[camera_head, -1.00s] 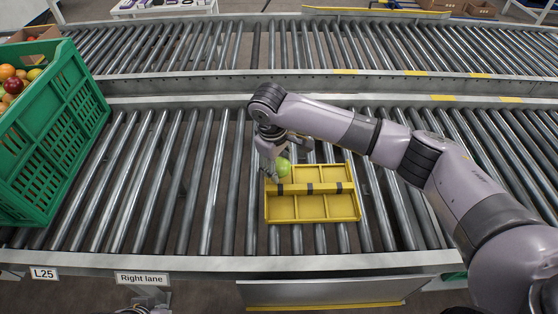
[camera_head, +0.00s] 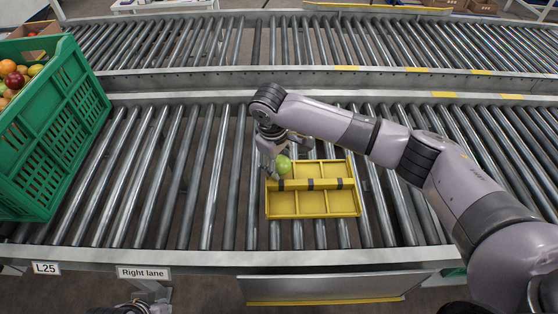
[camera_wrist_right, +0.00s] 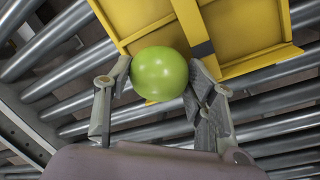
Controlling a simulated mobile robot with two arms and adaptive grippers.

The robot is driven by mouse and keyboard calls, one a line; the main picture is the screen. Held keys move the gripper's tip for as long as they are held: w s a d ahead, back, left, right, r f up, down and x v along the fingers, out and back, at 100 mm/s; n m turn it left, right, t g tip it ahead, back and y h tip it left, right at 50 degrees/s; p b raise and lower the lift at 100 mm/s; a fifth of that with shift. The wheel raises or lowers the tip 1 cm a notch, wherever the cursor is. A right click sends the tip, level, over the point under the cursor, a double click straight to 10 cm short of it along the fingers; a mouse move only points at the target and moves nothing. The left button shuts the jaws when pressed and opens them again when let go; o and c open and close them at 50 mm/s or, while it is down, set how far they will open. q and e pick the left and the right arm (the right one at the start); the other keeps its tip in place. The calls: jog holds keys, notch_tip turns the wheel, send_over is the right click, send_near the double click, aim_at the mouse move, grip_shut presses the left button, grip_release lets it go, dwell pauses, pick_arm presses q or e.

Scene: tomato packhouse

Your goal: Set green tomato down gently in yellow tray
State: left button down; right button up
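The green tomato (camera_head: 284,165) is round and light green. My right gripper (camera_wrist_right: 158,80) has its fingers on both sides of it and appears to touch it; it also shows in the head view (camera_head: 276,163). The yellow tray (camera_head: 356,206) lies on the rollers, with a raised middle bar with dark bands and several compartments. The tomato is at its far left compartment, close to the bar; whether it touches the tray floor I cannot tell. The tray shows behind the tomato in the right wrist view (camera_wrist_right: 245,30). My left gripper is not clearly seen at the bottom edge.
A green crate (camera_head: 60,130) of mixed fruit stands at the left on the roller conveyor (camera_head: 190,180). The rollers between crate and tray are bare. A metal rail with "L25" and "Right lane" labels (camera_head: 143,272) runs along the near side.

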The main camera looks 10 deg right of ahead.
jog(key=o, duration=0.4)
jog(key=shift+d+f, duration=0.15)
jog(key=shift+f, duration=0.2)
jog(key=shift+o, duration=0.8)
jog(key=shift+r, duration=0.15)
jog(key=c, duration=0.3)
jog(key=shift+r, duration=0.15)
